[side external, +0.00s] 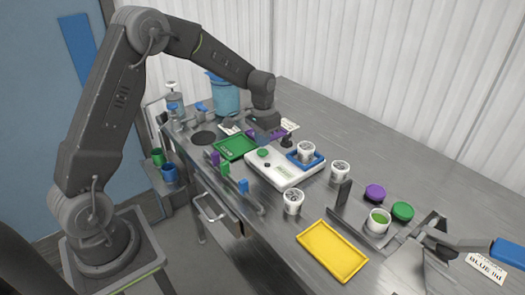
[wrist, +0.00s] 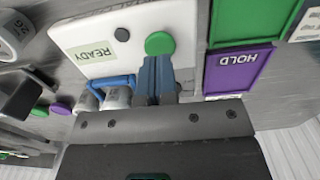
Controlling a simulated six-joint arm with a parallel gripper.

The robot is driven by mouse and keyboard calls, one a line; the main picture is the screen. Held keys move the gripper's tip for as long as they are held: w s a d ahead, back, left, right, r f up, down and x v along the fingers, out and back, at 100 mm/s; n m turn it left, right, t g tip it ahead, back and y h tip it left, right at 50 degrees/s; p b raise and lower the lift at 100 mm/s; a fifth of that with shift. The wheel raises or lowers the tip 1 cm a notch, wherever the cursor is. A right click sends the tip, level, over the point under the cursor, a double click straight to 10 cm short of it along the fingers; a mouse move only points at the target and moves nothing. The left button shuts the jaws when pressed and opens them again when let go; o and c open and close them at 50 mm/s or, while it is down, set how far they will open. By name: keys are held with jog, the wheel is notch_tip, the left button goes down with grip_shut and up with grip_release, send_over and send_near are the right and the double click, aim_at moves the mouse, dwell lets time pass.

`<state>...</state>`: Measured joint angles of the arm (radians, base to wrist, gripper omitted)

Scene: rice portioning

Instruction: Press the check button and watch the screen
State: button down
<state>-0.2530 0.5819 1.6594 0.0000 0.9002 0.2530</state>
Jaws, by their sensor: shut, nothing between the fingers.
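The white check station (side external: 270,172) stands mid-table with a round green button (side external: 262,153) on top. In the wrist view the green button (wrist: 160,43) sits beside a small black knob (wrist: 122,34) and a pale screen (wrist: 95,53) reading READY. My gripper (wrist: 157,60) is shut and empty, its fingertips pointing at the green button and overlapping its near edge; I cannot tell whether they touch it. In the side view my gripper (side external: 264,138) hangs over the back left of the station.
A green tray (side external: 235,147) lies left of the station; the purple HOLD tray (wrist: 238,72) is close to my gripper. Two white cups (side external: 293,202) (side external: 340,171) stand nearby. A yellow tray (side external: 333,252) is in front. Lids and a cup of green contents (side external: 378,222) are at right.

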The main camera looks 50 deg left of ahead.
aim_at(263, 151)
jog(key=shift+f, duration=1.45)
jog(key=shift+r, duration=3.05)
jog(key=s+d+r+t, duration=0.1)
jog(key=s+d+r, duration=0.35)
jog(key=r, duration=0.35)
jog(key=s+d+r+t, duration=0.2)
jog(key=s+d, duration=0.1)
jog(key=s, duration=0.8)
jog(key=s+d+r+t, duration=0.2)
jog(key=s+d+r, duration=0.1)
jog(key=s, duration=0.7)
jog(key=shift+s+d+r+t, duration=0.3)
jog(key=shift+s+d+r, duration=0.05)
jog(key=shift+d, duration=0.35)
